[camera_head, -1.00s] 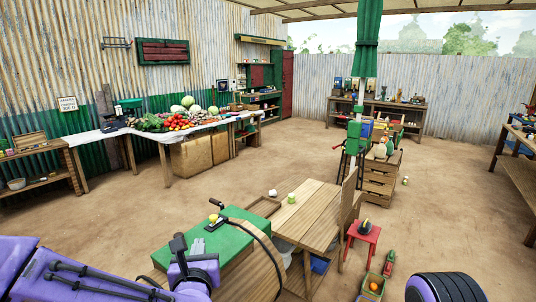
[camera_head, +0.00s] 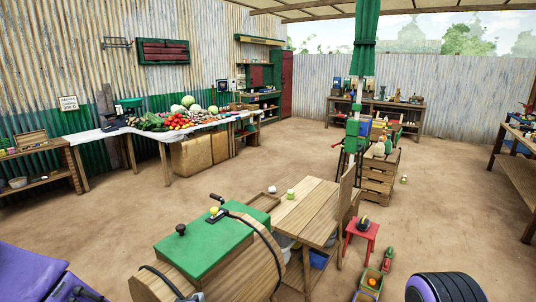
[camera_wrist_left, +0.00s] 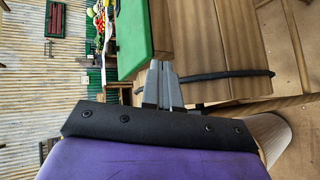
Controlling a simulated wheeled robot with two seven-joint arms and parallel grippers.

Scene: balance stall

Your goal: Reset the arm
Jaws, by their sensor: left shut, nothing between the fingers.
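My left arm (camera_head: 40,275) is low at the left edge of the head view. My left gripper (camera_wrist_left: 160,66) shows in the left wrist view with its two grey fingers together and nothing between them. It is beside a wooden barrel-shaped stand (camera_head: 235,275) with a green top (camera_head: 205,243), which also shows in the wrist view (camera_wrist_left: 205,35). In the head view the gripper is mostly out of the picture at the bottom. My right gripper is not in view.
A black knob (camera_head: 181,229) and a yellow knob (camera_head: 213,211) stand on the green top. A wooden table (camera_head: 308,212) is right behind it, with a red stool (camera_head: 361,236) beside. A produce table (camera_head: 150,134) stands by the left wall. Open floor lies between.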

